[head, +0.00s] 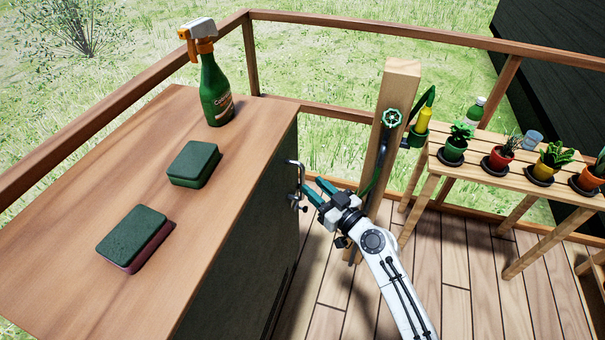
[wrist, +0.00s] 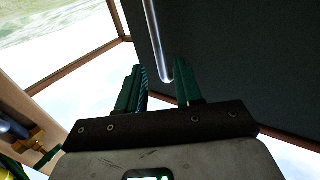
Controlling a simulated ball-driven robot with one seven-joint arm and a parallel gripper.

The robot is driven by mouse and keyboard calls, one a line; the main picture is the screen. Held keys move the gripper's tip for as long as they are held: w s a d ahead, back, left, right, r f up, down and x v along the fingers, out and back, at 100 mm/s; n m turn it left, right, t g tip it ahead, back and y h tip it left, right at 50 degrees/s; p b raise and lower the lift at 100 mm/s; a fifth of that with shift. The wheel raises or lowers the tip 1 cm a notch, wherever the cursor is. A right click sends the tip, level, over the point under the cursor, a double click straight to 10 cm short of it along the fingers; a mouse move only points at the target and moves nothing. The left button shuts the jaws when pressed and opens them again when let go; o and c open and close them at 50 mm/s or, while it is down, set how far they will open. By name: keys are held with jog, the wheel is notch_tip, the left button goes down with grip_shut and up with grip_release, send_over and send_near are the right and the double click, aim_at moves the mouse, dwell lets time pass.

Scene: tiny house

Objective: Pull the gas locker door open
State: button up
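The gas locker (head: 235,245) has a wooden top and a dark front face, which is its door. A metal bar handle (head: 294,172) is on the door near its far end. My gripper (head: 318,190) is beside the handle with its green fingers apart. In the wrist view the lower bend of the handle (wrist: 158,50) shows between the two fingertips, with the dark door (wrist: 235,65) behind. The fingers are not closed on the bar. Whether either finger touches it cannot be told. The door looks shut.
A wooden post (head: 392,110) with a green valve stands beyond my gripper. A slatted table (head: 500,180) with potted plants is at right. Deck floor is clear around my arm.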

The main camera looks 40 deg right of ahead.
aim_at(304, 178)
jog(key=w, duration=0.6)
jog(key=shift+d+p, duration=0.2)
jog(key=shift+p, duration=0.15)
jog(key=shift+s, duration=0.1)
grip_shut()
